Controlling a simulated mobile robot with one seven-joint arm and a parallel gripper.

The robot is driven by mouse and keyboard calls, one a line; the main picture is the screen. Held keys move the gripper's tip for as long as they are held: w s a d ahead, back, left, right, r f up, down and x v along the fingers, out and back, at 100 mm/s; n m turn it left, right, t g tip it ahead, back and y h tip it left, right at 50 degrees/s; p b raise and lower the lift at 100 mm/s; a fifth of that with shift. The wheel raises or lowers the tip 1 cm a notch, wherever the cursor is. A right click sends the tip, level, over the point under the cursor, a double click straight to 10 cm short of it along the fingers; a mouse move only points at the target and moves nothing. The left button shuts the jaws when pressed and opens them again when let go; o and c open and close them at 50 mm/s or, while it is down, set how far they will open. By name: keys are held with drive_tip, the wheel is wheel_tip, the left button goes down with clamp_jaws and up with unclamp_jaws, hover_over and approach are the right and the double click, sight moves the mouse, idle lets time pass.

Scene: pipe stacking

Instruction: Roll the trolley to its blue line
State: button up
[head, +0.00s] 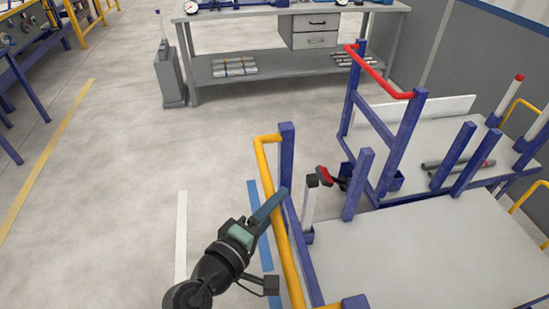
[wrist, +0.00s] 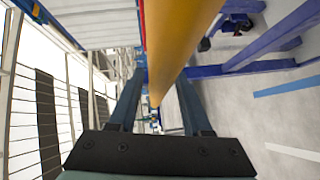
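The near trolley (head: 410,255) has a grey deck, blue posts and a yellow push handle (head: 286,250). My gripper (head: 272,204) is at this handle. In the wrist view the handle (wrist: 172,40) passes between the two fingers (wrist: 160,85), which appear closed against its sides. The blue line (head: 254,205) on the floor lies just left of the handle, partly hidden behind my gripper; it also shows in the wrist view (wrist: 287,88). A white line (head: 181,235) runs parallel farther left. The trolley's wheels are hidden in the head view.
A second trolley with a red handle (head: 385,76) stands close behind, carrying a dark pipe (head: 445,165). A workbench (head: 240,85) with drawers stands at the back, a grey bin (head: 170,78) beside it. The floor left of the white line is clear.

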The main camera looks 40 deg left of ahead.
drive_tip(key=shift+o, duration=0.3)
drive_tip(key=s+d+r+b, duration=0.1)
drive_tip(key=s, duration=1.1)
drive_tip(key=shift+s+d+r, duration=0.35)
drive_tip(key=shift+s+r, duration=0.05)
